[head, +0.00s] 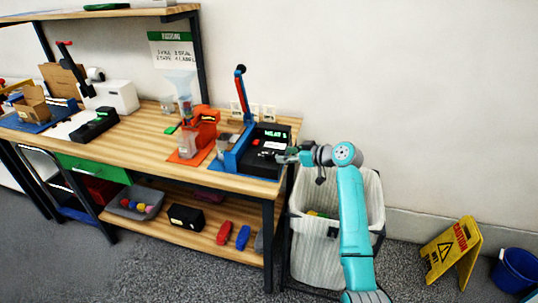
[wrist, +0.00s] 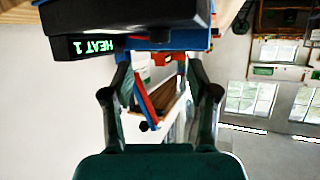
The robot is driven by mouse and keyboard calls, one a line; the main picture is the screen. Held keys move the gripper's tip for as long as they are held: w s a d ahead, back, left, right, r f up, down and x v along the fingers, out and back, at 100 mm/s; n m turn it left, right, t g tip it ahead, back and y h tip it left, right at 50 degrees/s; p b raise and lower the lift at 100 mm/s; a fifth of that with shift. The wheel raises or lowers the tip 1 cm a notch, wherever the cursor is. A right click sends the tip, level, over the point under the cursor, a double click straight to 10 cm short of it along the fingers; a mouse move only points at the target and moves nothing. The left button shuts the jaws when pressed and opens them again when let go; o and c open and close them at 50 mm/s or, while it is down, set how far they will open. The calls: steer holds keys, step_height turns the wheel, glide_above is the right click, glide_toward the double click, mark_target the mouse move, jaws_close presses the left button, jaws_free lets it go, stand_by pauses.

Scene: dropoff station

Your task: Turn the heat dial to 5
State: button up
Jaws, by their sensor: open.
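The black heat sealer box (head: 258,158) sits on a blue base at the right end of the workbench. Its green display (head: 276,134) reads HEAT 1, shown upside down in the wrist view (wrist: 92,47). A small red part (head: 256,142) shows on its top. My gripper (head: 281,158) is at the box's right front side. In the wrist view my gripper (wrist: 157,58) has its fingers spread, with the dark box just beyond the tips. I cannot make out the dial clearly; a small dark part (wrist: 160,35) lies between the tips and may be it.
A blue and red lever (head: 241,95) rises behind the sealer. An orange dispenser (head: 205,128) stands to its left. A white bin (head: 312,245) is below my arm. A yellow caution sign (head: 452,250) and a blue bucket (head: 517,270) stand on the floor at right.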

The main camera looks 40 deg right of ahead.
mark_target(269, 154)
steer(key=x, duration=0.8)
steer(key=shift+f, duration=0.15)
jaws_close()
